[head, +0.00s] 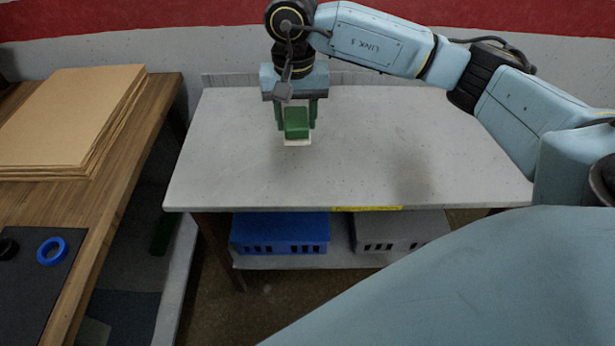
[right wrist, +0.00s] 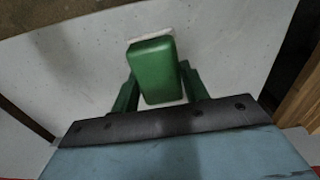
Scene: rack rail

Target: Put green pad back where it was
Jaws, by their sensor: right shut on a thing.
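The green pad (head: 296,123) is a green block with a white layer along its lower side. It is between the two green fingers of my right gripper (head: 297,115), which is shut on it over the left back part of the grey table (head: 400,150). In the right wrist view the pad (right wrist: 153,72) sticks out past the fingers of the right gripper (right wrist: 158,88), with its white edge at the far end. I cannot tell whether the pad touches the tabletop. My left gripper is out of view.
The grey tabletop is otherwise bare. A blue crate (head: 280,232) and a grey crate (head: 400,230) stand on the shelf below. At left, a wooden bench (head: 115,170) bears stacked brown boards (head: 70,115) and a dark mat (head: 35,295) with a blue ring (head: 51,251).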

